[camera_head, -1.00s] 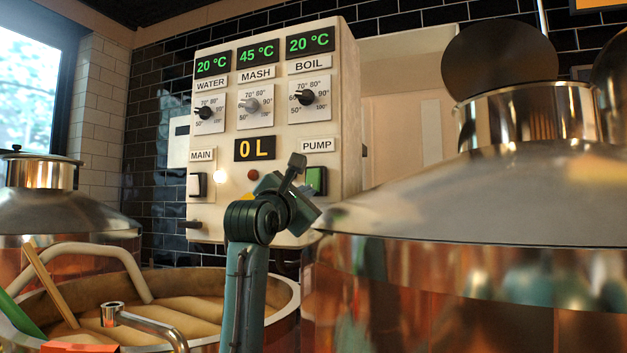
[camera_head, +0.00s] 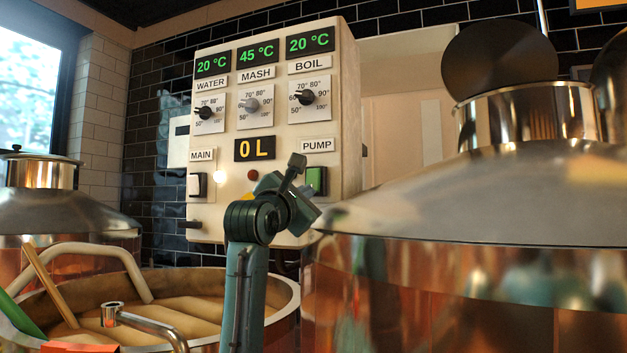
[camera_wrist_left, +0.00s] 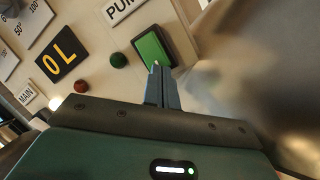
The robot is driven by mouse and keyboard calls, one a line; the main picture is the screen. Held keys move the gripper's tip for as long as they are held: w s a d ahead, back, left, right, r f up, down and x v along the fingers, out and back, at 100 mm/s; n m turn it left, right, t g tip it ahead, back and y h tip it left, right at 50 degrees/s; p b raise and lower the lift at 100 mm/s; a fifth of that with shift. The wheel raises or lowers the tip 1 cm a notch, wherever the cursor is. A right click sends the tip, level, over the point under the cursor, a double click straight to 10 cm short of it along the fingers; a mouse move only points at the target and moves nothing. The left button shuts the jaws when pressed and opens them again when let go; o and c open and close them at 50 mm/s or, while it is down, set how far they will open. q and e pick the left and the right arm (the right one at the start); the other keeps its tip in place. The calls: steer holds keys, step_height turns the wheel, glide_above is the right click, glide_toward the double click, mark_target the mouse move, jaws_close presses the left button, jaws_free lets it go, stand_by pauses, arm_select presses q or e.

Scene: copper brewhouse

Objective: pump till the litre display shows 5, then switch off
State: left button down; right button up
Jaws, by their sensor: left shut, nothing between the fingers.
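The control box (camera_head: 225,130) hangs on the tiled wall. Its litre display (camera_head: 255,149) reads 0 L, and the wrist view shows the same display (camera_wrist_left: 60,60). The green pump switch (camera_head: 317,180) sits under the PUMP label (camera_head: 318,145), partly hidden by my left gripper (camera_head: 299,188). In the left wrist view my left gripper (camera_wrist_left: 156,72) is shut and empty, its fingertips at the lower edge of the pump switch (camera_wrist_left: 152,47). I cannot tell whether they touch it. A dark green lamp (camera_wrist_left: 118,60) looks unlit. My right gripper is not in view.
A large copper kettle (camera_head: 420,290) stands close on the right. An open mash tun (camera_head: 290,300) is below the box, and another kettle (camera_head: 60,205) is at left. The main switch (camera_head: 195,185) has a bright lamp (camera_head: 219,176) beside it. A red lamp (camera_head: 253,174) looks dark.

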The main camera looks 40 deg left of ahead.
arm_select(q)
steer(key=shift+w+a, duration=0.15)
steer(key=shift+w, duration=0.2)
stand_by(0.8)
steer(key=shift+s+d+b, duration=0.2)
steer(key=shift+s+b, duration=0.1)
steer(key=shift+s, duration=0.15)
steer(key=s, duration=0.2)
steer(key=s+d+b, duration=0.1)
steer(key=s, duration=0.1)
steer(key=shift+s+d, duration=0.2)
steer(key=shift+s, duration=0.15)
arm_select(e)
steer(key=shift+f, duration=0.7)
